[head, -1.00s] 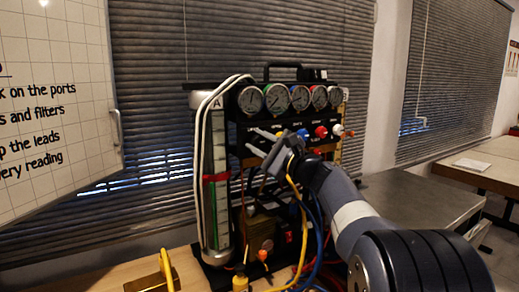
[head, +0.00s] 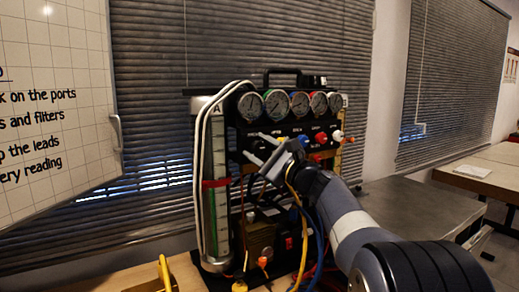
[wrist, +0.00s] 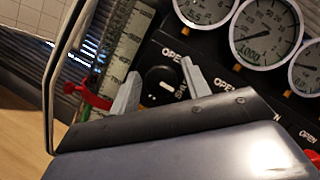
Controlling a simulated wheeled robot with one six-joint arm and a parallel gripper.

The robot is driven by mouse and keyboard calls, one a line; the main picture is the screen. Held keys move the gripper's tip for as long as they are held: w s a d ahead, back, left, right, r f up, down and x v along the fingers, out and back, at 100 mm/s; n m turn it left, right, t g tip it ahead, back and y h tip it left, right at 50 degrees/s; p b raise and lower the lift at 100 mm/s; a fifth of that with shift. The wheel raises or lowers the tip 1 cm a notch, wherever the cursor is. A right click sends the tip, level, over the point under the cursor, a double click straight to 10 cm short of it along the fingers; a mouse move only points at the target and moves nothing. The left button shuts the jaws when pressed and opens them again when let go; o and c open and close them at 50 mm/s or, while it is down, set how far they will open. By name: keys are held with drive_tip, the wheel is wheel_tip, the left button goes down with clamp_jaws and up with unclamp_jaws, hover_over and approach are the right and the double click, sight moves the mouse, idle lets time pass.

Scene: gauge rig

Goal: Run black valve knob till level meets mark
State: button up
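The black valve knob (wrist: 161,86) sits on the dark panel in the wrist view, between the two grey fingers of my gripper (wrist: 160,88). The fingers stand apart on either side of it, with a gap at the left; contact at the right is unclear. In the head view my gripper (head: 262,147) is at the panel's left part and hides the knob. The level tube (head: 220,157) stands upright at the rig's left, with a red marker (head: 216,183) around it. The wrist view shows its printed scale (wrist: 128,42) and the red marker (wrist: 90,98). I cannot read the liquid level clearly.
A row of several round gauges (head: 275,104) runs above the panel. A whiteboard (head: 55,110) is at left; a grey table (head: 410,205) is at right.

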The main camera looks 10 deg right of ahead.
drive_tip(key=shift+o, duration=0.5)
drive_tip(key=b+v, duration=0.2)
drive_tip(key=v, duration=0.8)
drive_tip(key=shift+s+d, duration=0.2)
drive_tip(key=shift+s, duration=0.1)
drive_tip(key=shift+f, duration=0.1)
